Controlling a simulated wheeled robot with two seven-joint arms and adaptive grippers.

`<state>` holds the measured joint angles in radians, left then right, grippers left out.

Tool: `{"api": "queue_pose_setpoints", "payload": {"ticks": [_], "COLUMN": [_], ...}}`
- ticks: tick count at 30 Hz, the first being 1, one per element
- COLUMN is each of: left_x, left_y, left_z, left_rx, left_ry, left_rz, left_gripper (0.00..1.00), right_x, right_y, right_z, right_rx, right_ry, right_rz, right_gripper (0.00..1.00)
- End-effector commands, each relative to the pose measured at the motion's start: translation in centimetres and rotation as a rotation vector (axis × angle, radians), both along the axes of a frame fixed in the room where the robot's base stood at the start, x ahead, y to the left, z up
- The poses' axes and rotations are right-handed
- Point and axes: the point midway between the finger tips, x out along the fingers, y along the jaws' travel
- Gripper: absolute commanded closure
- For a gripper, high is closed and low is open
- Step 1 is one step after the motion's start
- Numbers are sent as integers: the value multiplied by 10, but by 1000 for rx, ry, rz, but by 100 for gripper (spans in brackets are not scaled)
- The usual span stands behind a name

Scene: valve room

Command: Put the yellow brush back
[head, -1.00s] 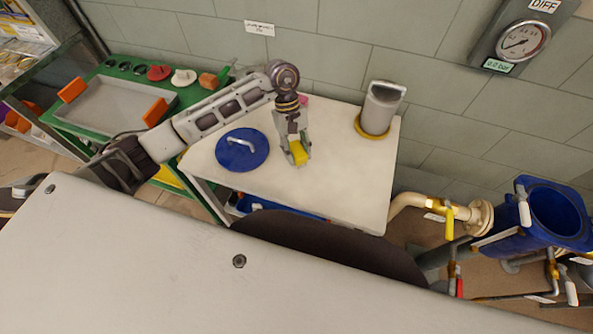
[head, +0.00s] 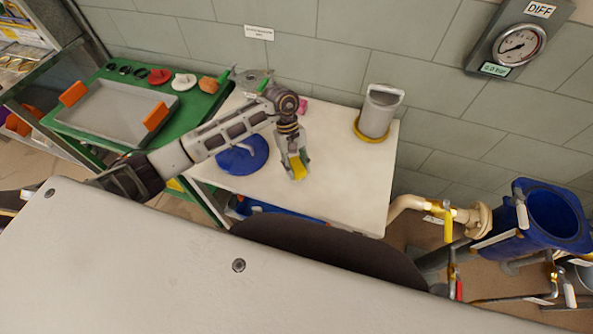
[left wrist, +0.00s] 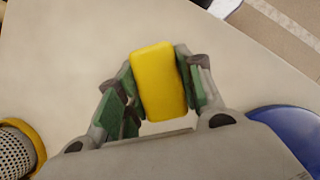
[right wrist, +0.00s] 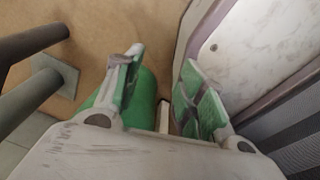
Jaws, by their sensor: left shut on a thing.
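The yellow brush (head: 298,166) shows as a yellow block in the jaws of my left gripper (head: 297,170), over the white table. In the left wrist view the yellow brush (left wrist: 159,82) sits between the green pads of my left gripper (left wrist: 160,88), which is shut on it. Whether the brush touches the tabletop, I cannot tell. Any bristles are hidden. My right gripper (right wrist: 160,88) shows only in the right wrist view, with its fingers apart and nothing between them; a green rounded thing is behind its left finger.
The white table (head: 345,185) holds a blue lid (head: 240,158), partly behind my left arm, and a grey canister (head: 378,112) on a yellow ring. A green bench with a grey tray (head: 112,112) stands left. Pipes and a blue vessel (head: 555,215) stand right. The table's front right is clear.

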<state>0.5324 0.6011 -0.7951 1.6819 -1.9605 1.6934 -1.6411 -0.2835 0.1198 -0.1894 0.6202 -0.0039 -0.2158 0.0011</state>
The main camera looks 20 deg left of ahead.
Motion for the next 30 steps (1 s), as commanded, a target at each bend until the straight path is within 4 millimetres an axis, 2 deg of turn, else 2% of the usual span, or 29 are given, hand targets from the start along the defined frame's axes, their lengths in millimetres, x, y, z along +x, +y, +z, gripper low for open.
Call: {"api": "queue_pose_setpoints", "payload": {"ticks": [9,25,26,30], "left_x": [0,0,0,0], "left_y": [0,0,0,0], "left_z": [-29,-32,-32,-32], "left_rx": [1,1,2,1], "left_ry": [1,-1,0,0], "left_rz": [2,0,1,0], "left_gripper": [82,82,61,43], "right_x": [-5,-6,-6,0], "right_y": [7,2,0,-8], "right_z": [2,-1,-1,0], "right_rx": [7,1,-1,-9], "right_ry": [6,8,6,1], "right_rz": [-1,1,2,4], "right_gripper": [60,60,60,60]}}
